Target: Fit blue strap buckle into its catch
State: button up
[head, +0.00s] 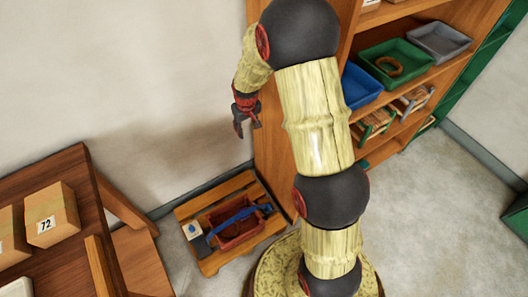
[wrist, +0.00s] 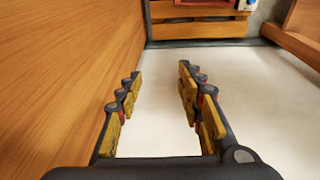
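A blue strap (head: 232,217) lies across a dark red crate (head: 240,232) on a wooden pallet (head: 232,184) on the floor. A small blue piece (head: 266,208) sits at the strap's right end, and a dark grey piece (head: 203,247) lies near its left end. I cannot tell which is buckle or catch. My gripper (head: 246,128) hangs in the air well above the pallet, near the wall. In the wrist view my gripper (wrist: 158,78) is open and empty. There the red crate's edge (wrist: 206,3) shows at the top; the strap is not clearly visible.
A white card with a blue mark (head: 193,230) stands at the pallet's left. A wooden shelf unit (head: 274,130) with trays stands close right of my gripper. A wooden table (head: 75,175) with cardboard boxes (head: 50,214) is at left. Floor between table and pallet is narrow.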

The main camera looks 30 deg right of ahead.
jog(key=s+a+r+t, duration=0.1)
jog(key=s+a+r, duration=0.1)
jog(key=s+r, duration=0.35)
jog(key=s+a+r, duration=0.2)
jog(key=r, duration=0.7)
jog(key=s+a+r+t, duration=0.1)
jog(key=s+a+r, duration=0.1)
jog(key=s+r, duration=0.35)
jog(key=s+a+r, duration=0.2)
jog(key=s+r, duration=0.2)
jog(key=s, duration=0.5)
jog(key=s+a+r+t, duration=0.1)
jog(key=s+a+r, duration=0.1)
jog(key=s+r, duration=0.3)
jog(key=s, duration=0.4)
jog(key=shift+y, duration=0.3)
jog(key=shift+r, duration=0.1)
